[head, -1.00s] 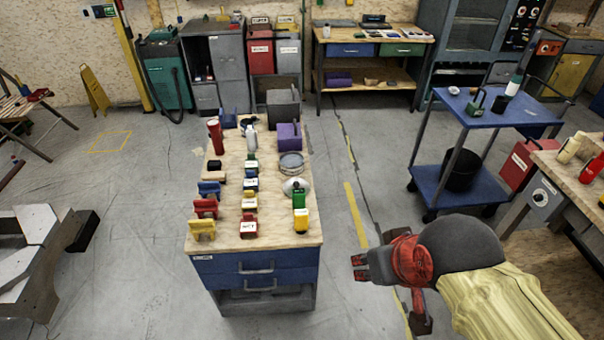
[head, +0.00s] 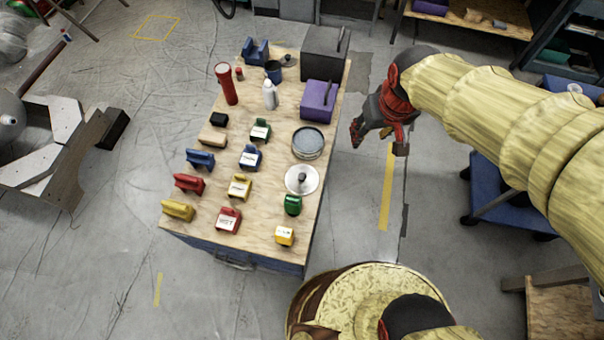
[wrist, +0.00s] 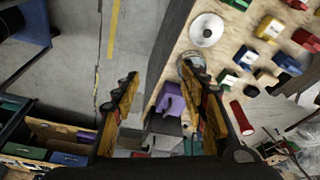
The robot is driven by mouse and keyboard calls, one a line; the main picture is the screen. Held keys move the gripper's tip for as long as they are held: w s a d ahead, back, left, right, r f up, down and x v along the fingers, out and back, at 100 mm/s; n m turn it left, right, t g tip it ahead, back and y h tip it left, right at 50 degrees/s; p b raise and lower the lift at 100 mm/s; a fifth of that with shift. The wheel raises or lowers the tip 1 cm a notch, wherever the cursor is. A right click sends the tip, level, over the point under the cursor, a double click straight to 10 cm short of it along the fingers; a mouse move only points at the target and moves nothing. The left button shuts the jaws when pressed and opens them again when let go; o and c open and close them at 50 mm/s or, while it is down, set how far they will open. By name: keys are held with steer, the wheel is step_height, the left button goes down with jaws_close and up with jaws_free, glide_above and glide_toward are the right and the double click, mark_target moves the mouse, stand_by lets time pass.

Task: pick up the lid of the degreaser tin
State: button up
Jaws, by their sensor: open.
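A pale round lid with a dark knob (head: 301,180) lies flat on the wooden worktop, beside a round grey tin (head: 308,144). I cannot read a label on the tin. In the wrist view the lid (wrist: 207,30) lies beyond my fingers, to the right. The tin (wrist: 187,60) there is partly hidden behind the right finger. My gripper (head: 378,139) is open and empty. It hangs over the floor just right of the worktop, level with the tin and apart from it. It also shows in the wrist view (wrist: 160,74), fingers spread.
The worktop (head: 265,203) holds several coloured blocks, a purple box (head: 318,100), a dark grey box (head: 325,52), a white bottle (head: 269,94) and a red flashlight (head: 227,84). A green block (head: 292,205) stands close to the lid. A blue cart (head: 495,195) stands at right.

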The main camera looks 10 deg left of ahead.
steer(key=w+a+f+n+g+p, duration=0.1)
steer(key=w+a+f+p, duration=0.1)
steer(key=w+a+f, duration=0.25)
steer(key=n+g+p, duration=0.2)
steer(key=n+p, duration=0.1)
steer(key=n, duration=0.1)
glide_above(302, 176)
steer(key=shift+h, duration=0.4)
step_height(302, 176, down, 20)
steer(key=shift+f+b, duration=0.8)
steer(key=shift+f, duration=2)
steer(key=shift+r, duration=0.1)
steer(key=shift+c, duration=1.2)
steer(key=c, duration=0.7)
steer(key=shift+c, duration=0.7)
